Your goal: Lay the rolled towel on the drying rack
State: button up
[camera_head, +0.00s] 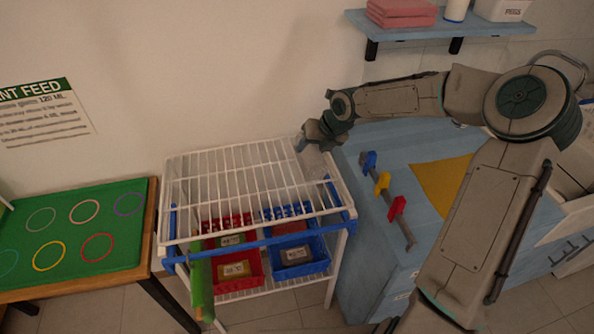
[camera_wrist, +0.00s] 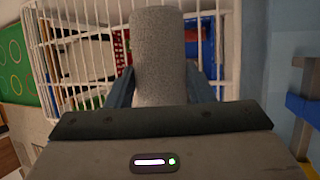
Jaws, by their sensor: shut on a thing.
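The rolled towel (camera_wrist: 160,45) is a grey roll between my gripper's two fingers in the wrist view. My gripper (camera_wrist: 164,88) is shut on it, and the roll sticks out ahead over the rack's white bars. In the head view my gripper (camera_head: 308,146) is at the rack's far right corner, and the grey towel (camera_head: 318,162) shows just below it. The drying rack (camera_head: 225,168) has a top of white wire bars, which looks bare apart from the towel's end. I cannot tell whether the towel touches the bars.
Red (camera_head: 237,268) and blue (camera_head: 291,256) bins sit under the rack's top. A blue cabinet (camera_head: 370,240) with coloured hooks stands close on the right. A green mat with rings (camera_head: 65,235) lies on a table at left. A blue shelf (camera_head: 440,27) hangs above.

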aim_at(306, 158)
jog(key=s+a+f, duration=0.2)
jog(key=s+a, duration=0.1)
jog(key=shift+s+f, duration=0.15)
jog(key=shift+f, duration=2.2)
jog(key=o, duration=1.1)
jog(key=shift+c, duration=0.2)
jog(key=shift+r, duration=0.1)
